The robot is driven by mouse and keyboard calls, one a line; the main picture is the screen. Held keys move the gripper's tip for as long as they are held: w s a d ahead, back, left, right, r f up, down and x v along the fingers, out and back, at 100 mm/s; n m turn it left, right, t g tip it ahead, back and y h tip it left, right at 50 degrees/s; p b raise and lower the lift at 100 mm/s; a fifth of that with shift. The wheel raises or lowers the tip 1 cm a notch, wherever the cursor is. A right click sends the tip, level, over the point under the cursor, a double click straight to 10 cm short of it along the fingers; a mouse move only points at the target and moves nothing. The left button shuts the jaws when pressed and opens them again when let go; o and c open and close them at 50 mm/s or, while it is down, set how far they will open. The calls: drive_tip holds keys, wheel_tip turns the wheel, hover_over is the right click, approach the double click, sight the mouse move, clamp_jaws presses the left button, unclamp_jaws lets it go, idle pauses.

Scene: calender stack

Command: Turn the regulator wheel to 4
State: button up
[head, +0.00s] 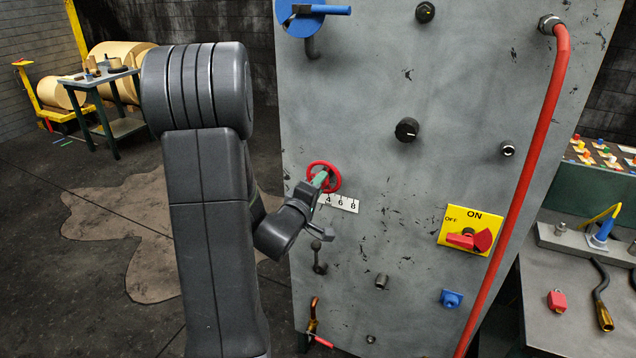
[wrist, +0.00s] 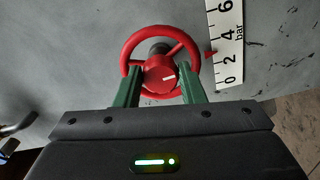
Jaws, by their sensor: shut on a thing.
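The red regulator wheel (head: 336,178) is on the grey panel and shows large in the wrist view (wrist: 160,73). It has a round hub with a short white mark. My gripper (head: 320,182) is shut on the wheel; its green fingers (wrist: 160,88) lie at the left and right sides of the rim. A white scale plate (head: 340,203) marked in bar is beside the wheel; 0, 2, 4 and 6 read in the wrist view (wrist: 228,47). A small red pointer (wrist: 210,53) is between 2 and 4, seemingly nearer 2. In the head view my gripper partly covers the wheel and scale.
The panel (head: 380,100) also carries a blue handle (head: 320,10), black knobs (head: 406,130), a yellow ON/OFF plate (head: 455,230) with a red switch, and a small lever (head: 319,262) below the wheel. A red pipe (head: 535,140) runs down its right side. A bench (head: 570,330) stands at right.

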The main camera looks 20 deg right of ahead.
drive_tip(key=shift+a+r+n+p, duration=0.1)
drive_tip(key=shift+n+p, duration=1.45)
drive_tip(key=shift+n, duration=2.35)
drive_tip(key=shift+r+n+p, duration=0.1)
drive_tip(key=shift+n+p, duration=1.45)
drive_tip(key=shift+n, duration=2.35)
drive_tip(key=shift+w, duration=0.1)
drive_tip(key=o, duration=1)
